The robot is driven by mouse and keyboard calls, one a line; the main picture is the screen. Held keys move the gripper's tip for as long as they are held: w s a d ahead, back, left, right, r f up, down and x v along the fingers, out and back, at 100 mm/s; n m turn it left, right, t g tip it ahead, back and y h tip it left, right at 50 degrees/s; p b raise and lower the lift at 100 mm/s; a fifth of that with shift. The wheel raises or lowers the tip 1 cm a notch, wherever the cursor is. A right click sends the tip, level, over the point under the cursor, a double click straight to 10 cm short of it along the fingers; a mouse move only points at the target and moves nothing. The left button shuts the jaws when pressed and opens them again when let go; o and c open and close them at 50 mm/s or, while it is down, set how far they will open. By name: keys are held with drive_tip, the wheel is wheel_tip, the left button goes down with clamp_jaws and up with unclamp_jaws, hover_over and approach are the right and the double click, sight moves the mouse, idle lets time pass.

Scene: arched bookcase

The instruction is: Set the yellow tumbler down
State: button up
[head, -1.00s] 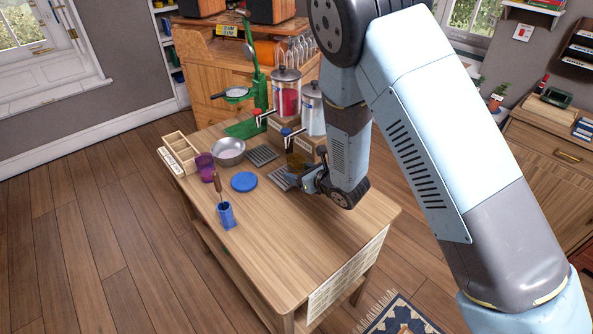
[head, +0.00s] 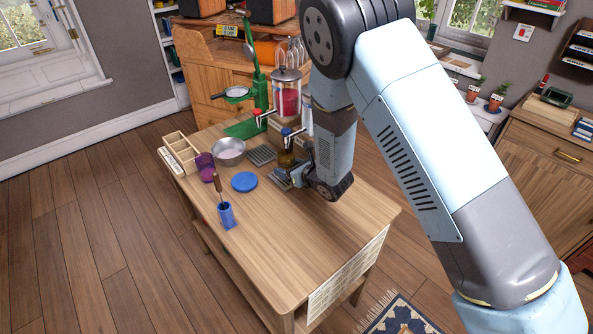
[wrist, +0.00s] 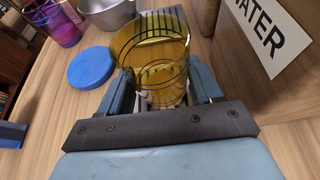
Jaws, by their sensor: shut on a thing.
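The yellow tumbler (wrist: 150,45) is see-through, with dark rings, and stands between the two fingers of my gripper (wrist: 158,88) in the wrist view. The fingers are shut on it from both sides. In the head view the tumbler (head: 287,160) is a small amber shape below the blue-handled tap, partly hidden by my gripper (head: 296,174). It is at the slotted grey drip tray (head: 277,182); I cannot tell whether its base touches the tray. Slats show through the tumbler in the wrist view.
A round blue coaster (head: 244,181) lies left of the tray. The dispenser base with a WATER label (wrist: 262,30) is close on the right. The table's front (head: 300,240) is clear.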

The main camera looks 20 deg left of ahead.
drive_tip(key=o, duration=1.2)
drive_tip(key=shift+r, duration=0.1)
